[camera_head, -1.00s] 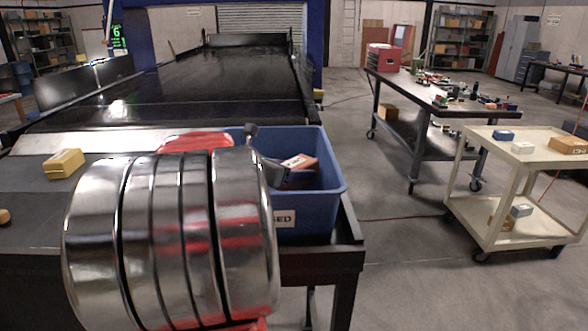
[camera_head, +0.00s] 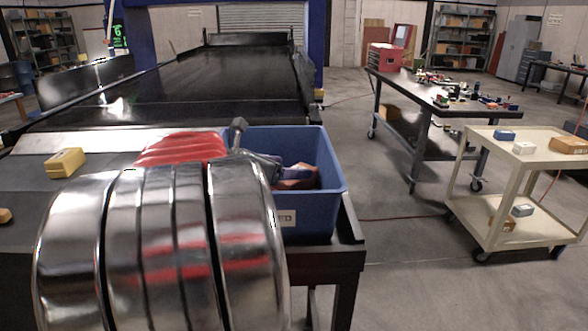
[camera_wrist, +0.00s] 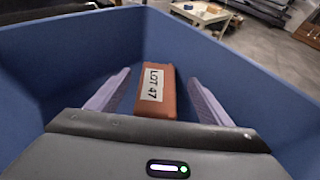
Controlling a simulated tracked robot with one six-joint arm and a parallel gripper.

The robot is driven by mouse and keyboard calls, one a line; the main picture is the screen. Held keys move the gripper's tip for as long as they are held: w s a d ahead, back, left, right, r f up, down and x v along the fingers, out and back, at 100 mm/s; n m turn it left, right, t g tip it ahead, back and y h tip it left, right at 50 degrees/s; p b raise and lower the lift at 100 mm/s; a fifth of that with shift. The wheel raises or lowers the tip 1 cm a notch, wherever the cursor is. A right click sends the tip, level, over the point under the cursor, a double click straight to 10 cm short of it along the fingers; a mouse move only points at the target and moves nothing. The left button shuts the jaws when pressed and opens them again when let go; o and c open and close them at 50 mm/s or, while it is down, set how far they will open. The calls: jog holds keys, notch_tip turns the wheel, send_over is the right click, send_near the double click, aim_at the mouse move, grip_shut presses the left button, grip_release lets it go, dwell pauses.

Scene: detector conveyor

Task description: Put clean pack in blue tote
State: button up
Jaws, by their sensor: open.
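The blue tote (camera_head: 325,205) stands at the front right end of the conveyor table; its walls also fill much of the wrist view (camera_wrist: 250,95). An orange-brown pack (camera_wrist: 155,90) with a white "LOT 47" label lies inside the tote in the wrist view. In the head view the pack (camera_head: 303,179) shows partly above the tote's near wall. My gripper (camera_wrist: 160,82) is inside the tote, open, with one finger on each side of the pack and gaps visible. My arm hides the tote's left part in the head view.
A yellow pack (camera_head: 65,162) lies on the dark table at the left, and another small item (camera_head: 5,215) is at its edge. The black conveyor (camera_head: 215,85) runs to the back. A cream cart (camera_head: 515,150) and a workbench (camera_head: 435,95) stand at the right.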

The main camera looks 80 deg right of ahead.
jog(key=v, duration=0.8)
jog(key=shift+w+a, duration=0.2)
jog(key=shift+a, duration=0.1)
jog(key=shift+r, duration=0.1)
dwell(0.4)
